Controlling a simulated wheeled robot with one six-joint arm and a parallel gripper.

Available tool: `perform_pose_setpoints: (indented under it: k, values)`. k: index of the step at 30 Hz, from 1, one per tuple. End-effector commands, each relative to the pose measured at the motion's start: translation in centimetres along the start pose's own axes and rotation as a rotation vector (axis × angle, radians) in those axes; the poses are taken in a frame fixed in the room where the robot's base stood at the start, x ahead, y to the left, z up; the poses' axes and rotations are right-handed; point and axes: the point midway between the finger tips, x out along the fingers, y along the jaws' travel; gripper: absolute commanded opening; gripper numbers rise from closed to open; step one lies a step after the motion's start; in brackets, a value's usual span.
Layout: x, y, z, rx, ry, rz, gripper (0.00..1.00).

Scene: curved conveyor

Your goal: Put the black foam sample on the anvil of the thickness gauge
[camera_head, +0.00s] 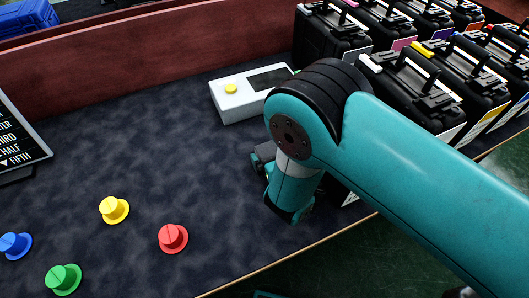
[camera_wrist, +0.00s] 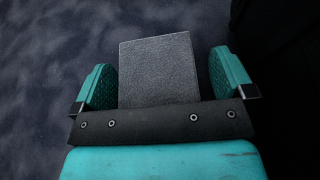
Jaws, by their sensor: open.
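In the wrist view a dark grey, grainy block (camera_wrist: 158,82), which looks like the foam sample, stands between the fingers of my gripper (camera_wrist: 162,62). The fingers are open on either side of it. The block is very close to the left finger, and a narrow gap shows at the right finger. Its lower end is hidden behind the gripper's dark front bar. In the head view my arm hides the block and most of the gripper. A white box (camera_head: 238,104) with a yellow button and a dark panel stands behind my arm; I cannot make out an anvil on it.
Yellow (camera_head: 115,210), red (camera_head: 173,238), blue (camera_head: 15,245) and green (camera_head: 64,279) hat-shaped pieces stand on the dark table at the front left. Black cases (camera_head: 415,95) crowd the right. A letter board (camera_head: 15,135) stands at the left edge. The table's middle left is clear.

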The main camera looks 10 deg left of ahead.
Motion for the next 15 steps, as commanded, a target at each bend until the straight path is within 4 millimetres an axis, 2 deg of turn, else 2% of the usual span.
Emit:
perform_pose_setpoints:
  k: [6,12,15]
  values:
    - [0.11,0.37,0.04,-0.001,0.0,0.005,1.0]
    - [0.11,0.39,0.06,-0.001,0.0,0.005,0.54]
    - [0.09,0.33,0.06,-0.001,0.0,0.004,0.48]
